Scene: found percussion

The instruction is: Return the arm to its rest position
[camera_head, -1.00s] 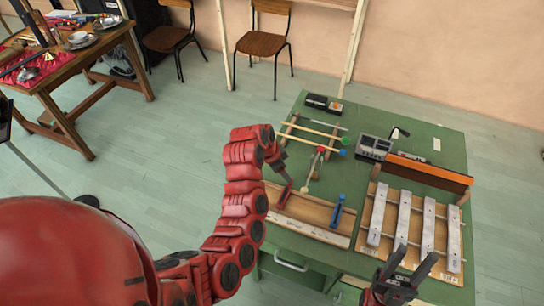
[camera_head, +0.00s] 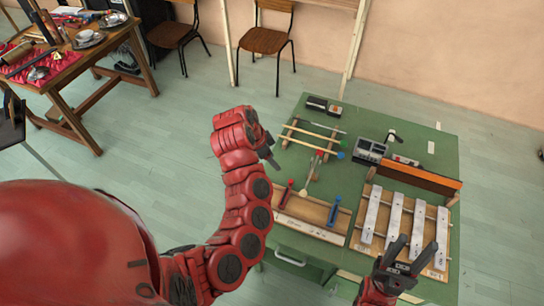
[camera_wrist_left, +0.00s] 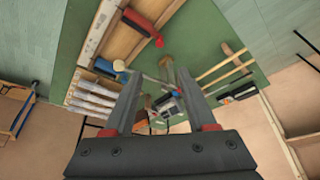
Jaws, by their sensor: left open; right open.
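My left arm (camera_head: 245,190) is red and reaches up from the lower left of the head view. Its gripper (camera_head: 272,160) is partly hidden by its own wrist and hangs at the left edge of the green table (camera_head: 435,150). In the left wrist view its two grey fingers (camera_wrist_left: 158,105) are spread, with nothing held between them. My right gripper (camera_head: 416,250) is open and empty, its dark fingers pointing up in front of the metal bars (camera_head: 394,222) at the table's front right.
Mallets (camera_head: 318,135), a wooden tray with a red clamp (camera_head: 286,193) and blue clamp (camera_head: 333,211), a grey device (camera_head: 370,149) and an orange-edged board (camera_head: 425,173) occupy the table. Chairs (camera_head: 265,40) and a wooden table (camera_head: 75,85) stand behind.

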